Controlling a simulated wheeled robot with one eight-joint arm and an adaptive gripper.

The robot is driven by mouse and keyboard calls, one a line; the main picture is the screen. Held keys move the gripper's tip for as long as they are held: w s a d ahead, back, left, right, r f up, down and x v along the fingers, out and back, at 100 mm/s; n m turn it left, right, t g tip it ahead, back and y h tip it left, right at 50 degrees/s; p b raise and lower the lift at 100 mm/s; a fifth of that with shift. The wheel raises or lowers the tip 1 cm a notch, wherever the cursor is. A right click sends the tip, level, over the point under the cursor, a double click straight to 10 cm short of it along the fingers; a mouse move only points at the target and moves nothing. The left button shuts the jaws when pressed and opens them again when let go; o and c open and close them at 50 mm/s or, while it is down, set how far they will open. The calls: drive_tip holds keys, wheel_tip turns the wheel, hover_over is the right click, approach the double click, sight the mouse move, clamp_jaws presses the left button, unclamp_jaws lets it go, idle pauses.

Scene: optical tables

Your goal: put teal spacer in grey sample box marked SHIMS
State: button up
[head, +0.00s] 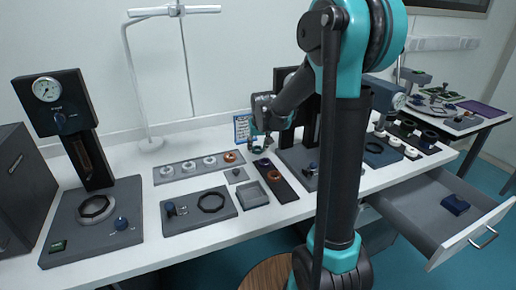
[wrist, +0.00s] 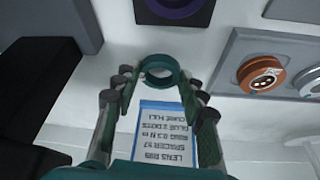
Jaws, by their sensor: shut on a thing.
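My gripper (head: 262,143) is above the back of the white table, in front of the wall, shut on the teal spacer. In the wrist view the teal spacer (wrist: 159,85) is a ring held at the fingertips (wrist: 160,80), with its opening facing the camera.
A blue-edged card (wrist: 162,125) with text is behind my gripper. A dark tray (head: 278,182) with rings lies right of the box. A grey strip (head: 180,172) holds several rings. A gauge stand (head: 92,200) is at left. An open drawer (head: 420,222) is at right.

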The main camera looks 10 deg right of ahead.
drive_tip(key=shift+f, duration=0.25)
drive_tip(key=shift+f, duration=0.1)
drive_tip(key=o, duration=1)
drive_tip(key=shift+o, duration=0.2)
